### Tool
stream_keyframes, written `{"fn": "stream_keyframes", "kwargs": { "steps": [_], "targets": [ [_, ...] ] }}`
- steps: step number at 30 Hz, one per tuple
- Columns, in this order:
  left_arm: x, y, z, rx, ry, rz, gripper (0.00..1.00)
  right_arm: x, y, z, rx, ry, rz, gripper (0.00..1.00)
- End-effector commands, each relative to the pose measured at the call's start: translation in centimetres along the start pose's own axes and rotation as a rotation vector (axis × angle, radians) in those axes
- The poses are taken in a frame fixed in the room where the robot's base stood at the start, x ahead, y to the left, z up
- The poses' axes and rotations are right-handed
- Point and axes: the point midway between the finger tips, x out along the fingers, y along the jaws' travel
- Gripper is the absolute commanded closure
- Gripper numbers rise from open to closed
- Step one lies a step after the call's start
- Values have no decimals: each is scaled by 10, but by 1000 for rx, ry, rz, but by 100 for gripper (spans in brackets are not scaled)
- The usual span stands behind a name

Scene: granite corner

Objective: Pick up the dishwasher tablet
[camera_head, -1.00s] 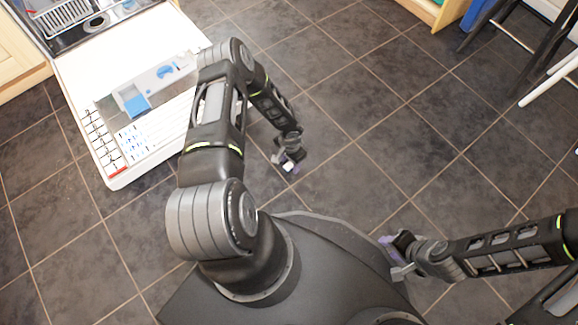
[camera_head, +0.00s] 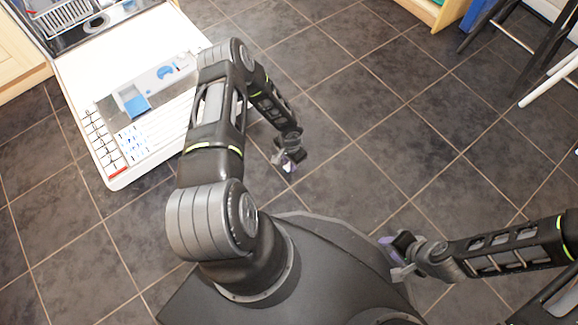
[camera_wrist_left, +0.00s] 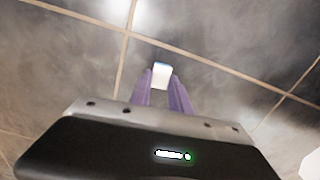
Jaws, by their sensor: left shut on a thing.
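The dishwasher tablet (camera_wrist_left: 161,76) is a small white block with a bluish top edge, seen in the left wrist view between the purple fingertips. My left gripper (camera_wrist_left: 160,84) is shut on it and holds it over the tiled floor. In the head view my left gripper (camera_head: 289,164) hangs over the floor to the right of the open dishwasher, and the tablet there is mostly hidden. My right gripper (camera_head: 393,257) is at the lower right, beside my base. Its fingers look spread apart with nothing between them.
The open dishwasher door (camera_head: 100,75) fills the upper left, with its detergent compartment (camera_head: 137,104) showing blue. A dish rack (camera_head: 60,18) is behind it. Dark stools (camera_head: 500,35) stand at the upper right. The tiled floor (camera_head: 380,120) between is clear.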

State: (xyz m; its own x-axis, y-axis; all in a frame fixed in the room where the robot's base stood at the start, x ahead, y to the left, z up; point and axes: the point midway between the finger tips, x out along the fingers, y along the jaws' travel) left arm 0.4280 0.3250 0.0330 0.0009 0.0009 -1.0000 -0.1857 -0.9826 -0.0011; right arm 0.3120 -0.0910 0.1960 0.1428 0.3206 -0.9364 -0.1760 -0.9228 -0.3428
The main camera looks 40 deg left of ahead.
Motion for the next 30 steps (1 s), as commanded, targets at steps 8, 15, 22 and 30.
{"fn": "stream_keyframes", "kwargs": {
  "steps": [8,15,22,30],
  "targets": [
    [0,0,0,0,0,0,100,0,0,0,0,0,0,64],
    [-17,0,-1,1,0,-1,100,-8,-3,0,-1,-1,1,64],
    [-62,-1,-1,1,2,-2,100,-29,-10,2,-3,-8,2,64],
    [-98,0,0,0,0,0,100,-44,-14,4,-3,-17,2,64]
  ]
}}
